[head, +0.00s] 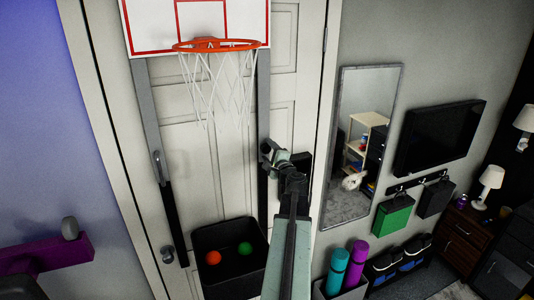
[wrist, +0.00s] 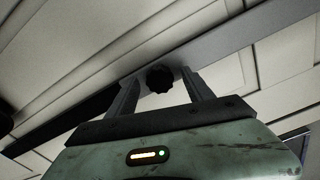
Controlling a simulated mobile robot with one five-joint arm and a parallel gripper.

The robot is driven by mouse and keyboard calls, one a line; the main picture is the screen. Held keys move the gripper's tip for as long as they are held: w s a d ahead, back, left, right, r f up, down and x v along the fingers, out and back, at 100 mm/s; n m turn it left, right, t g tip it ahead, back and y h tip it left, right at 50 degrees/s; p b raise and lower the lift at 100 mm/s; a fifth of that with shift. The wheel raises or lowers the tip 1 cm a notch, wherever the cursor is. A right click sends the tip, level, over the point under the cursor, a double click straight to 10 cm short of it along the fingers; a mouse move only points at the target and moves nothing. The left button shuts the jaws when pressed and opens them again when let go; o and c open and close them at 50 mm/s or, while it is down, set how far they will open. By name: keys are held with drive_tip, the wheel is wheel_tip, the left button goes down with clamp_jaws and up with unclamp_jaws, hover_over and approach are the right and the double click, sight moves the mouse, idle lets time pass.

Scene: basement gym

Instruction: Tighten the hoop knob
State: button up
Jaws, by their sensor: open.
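The hoop knob (wrist: 159,79) is a small dark, ridged knob on a grey bar in the wrist view. It appears between my two fingertips, with a gap on either side. I cannot tell how deep between the fingers it sits. My gripper (head: 268,152) is open and reaches the right upright below the hoop in the head view. The basketball hoop (head: 215,45) has an orange rim, white net and white backboard (head: 150,25), hung on a white door. In the head view the knob is hidden behind my gripper.
A black bin (head: 229,285) with an orange and a green ball stands below the hoop. A mirror (head: 345,205) and a wall screen (head: 440,138) are to the right. Rolled mats (head: 337,268) stand at the lower right. A purple shelf (head: 45,255) juts out at left.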

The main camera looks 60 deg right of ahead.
drive_tip(key=v, duration=0.7)
drive_tip(key=shift+s+a, duration=0.25)
drive_tip(key=shift+a, duration=0.05)
drive_tip(key=w+a+f+n+g+y+b, duration=0.1)
drive_tip(key=w+a+f+n+y+b, duration=0.3)
drive_tip(key=w+a+f, duration=0.5)
drive_tip(key=w+a+f+n+g+y+b, duration=0.15)
drive_tip(key=w+a+f+n+y, duration=0.35)
drive_tip(key=a, duration=0.7)
drive_tip(key=w+a+f+n+y+b, duration=0.3)
drive_tip(key=w+a+f+n+b, duration=0.15)
drive_tip(key=w+a+f, duration=0.4)
drive_tip(key=w+a+f+n+g+y+b, duration=0.1)
drive_tip(key=a+f+n+g+b, duration=0.25)
drive_tip(key=a+f, duration=0.45)
drive_tip(key=a+f+n+g+y+b, duration=0.1)
drive_tip(key=a+f+n+g+b, duration=0.2)
drive_tip(key=a, duration=0.9)
drive_tip(key=s+a+f+n+g+h+b, duration=0.1)
drive_tip(key=s+a+f+n+g+b, duration=0.1)
drive_tip(key=s+a+f+n, duration=0.2)
drive_tip(key=s+a+f+n+g+h+b, duration=0.2)
drive_tip(key=s+a+f+n+g+b, duration=0.1)
drive_tip(key=a+f, duration=0.5)
drive_tip(key=s+a+n, duration=0.1)
drive_tip(key=a, duration=0.2)
drive_tip(key=shift+g, duration=0.3)
